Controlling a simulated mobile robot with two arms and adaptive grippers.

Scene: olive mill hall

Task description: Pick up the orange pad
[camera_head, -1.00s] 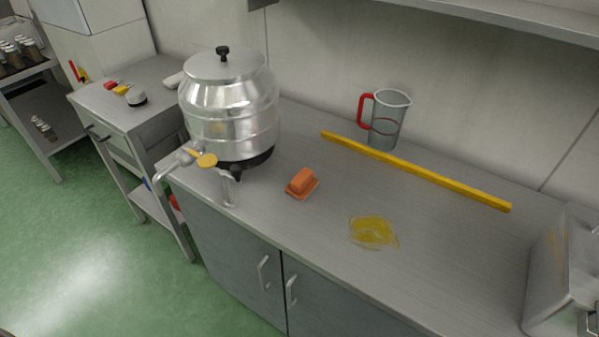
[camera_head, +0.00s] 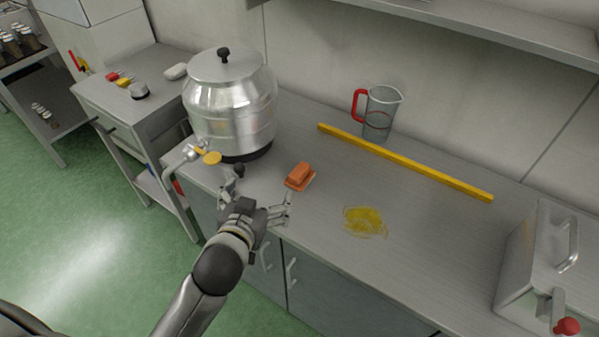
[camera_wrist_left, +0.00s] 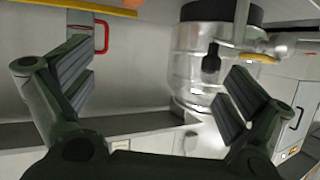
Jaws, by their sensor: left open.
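The orange pad (camera_head: 300,176) is a small block with a flat, wider base. It lies on the steel counter in the head view, right of the big steel vessel. My left gripper (camera_head: 261,190) is open and empty, over the counter's front edge, just in front and to the left of the pad, apart from it. In the left wrist view my gripper (camera_wrist_left: 157,82) shows its two dark fingers spread wide with nothing between them. An orange patch is cut off at that view's top edge. My right gripper is not in view.
The steel vessel (camera_head: 232,105) with a tap stands close left of the pad. A yellow smear (camera_head: 365,222) marks the counter. A steel box (camera_head: 535,250) stands at the right.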

